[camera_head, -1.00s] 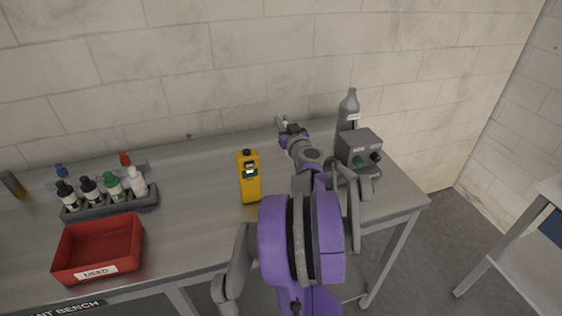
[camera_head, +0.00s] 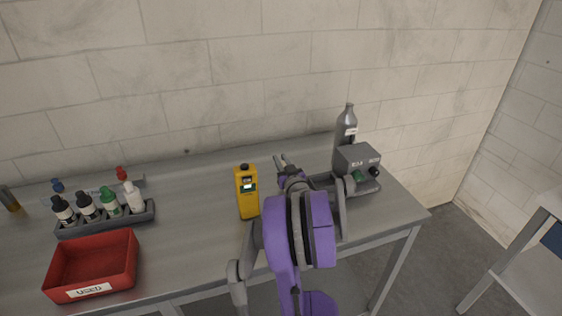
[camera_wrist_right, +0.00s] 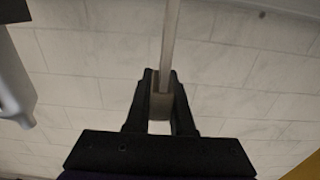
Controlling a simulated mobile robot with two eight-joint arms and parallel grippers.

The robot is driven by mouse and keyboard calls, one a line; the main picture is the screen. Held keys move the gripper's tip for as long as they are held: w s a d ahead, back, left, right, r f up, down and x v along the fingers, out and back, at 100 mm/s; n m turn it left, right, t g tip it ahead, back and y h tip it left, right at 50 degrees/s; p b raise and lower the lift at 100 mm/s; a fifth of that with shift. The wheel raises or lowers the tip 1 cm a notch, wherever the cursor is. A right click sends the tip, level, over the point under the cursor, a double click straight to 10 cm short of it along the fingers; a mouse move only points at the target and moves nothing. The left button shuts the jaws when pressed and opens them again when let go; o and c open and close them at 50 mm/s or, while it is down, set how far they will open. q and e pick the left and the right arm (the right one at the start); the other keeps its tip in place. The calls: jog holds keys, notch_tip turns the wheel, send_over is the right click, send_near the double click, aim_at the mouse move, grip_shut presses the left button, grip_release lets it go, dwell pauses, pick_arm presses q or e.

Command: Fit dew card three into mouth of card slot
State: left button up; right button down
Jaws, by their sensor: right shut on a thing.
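My right gripper (camera_head: 282,161) is over the bench, between the yellow handheld device and the grey box unit. In the right wrist view the gripper (camera_wrist_right: 160,82) is shut on a thin, pale grey strip (camera_wrist_right: 170,40), seen nearly edge-on and pointing away from the fingers. It looks like the dew card; its number does not show. In the head view the card is too small to make out. The grey box unit (camera_head: 357,157), with a green knob and a black knob, stands on a grey base. I cannot make out a card slot mouth. My left gripper is out of view.
The yellow device (camera_head: 247,193) stands left of my right gripper. A grey bottle (camera_head: 346,132) stands behind the box unit. A rack (camera_head: 106,222) of several small bottles and a red bin (camera_head: 92,265) marked USED are at the left. The brick wall closes the back.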

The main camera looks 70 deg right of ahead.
jog(key=c, duration=0.8)
grip_release()
jog(key=shift+f, duration=0.15)
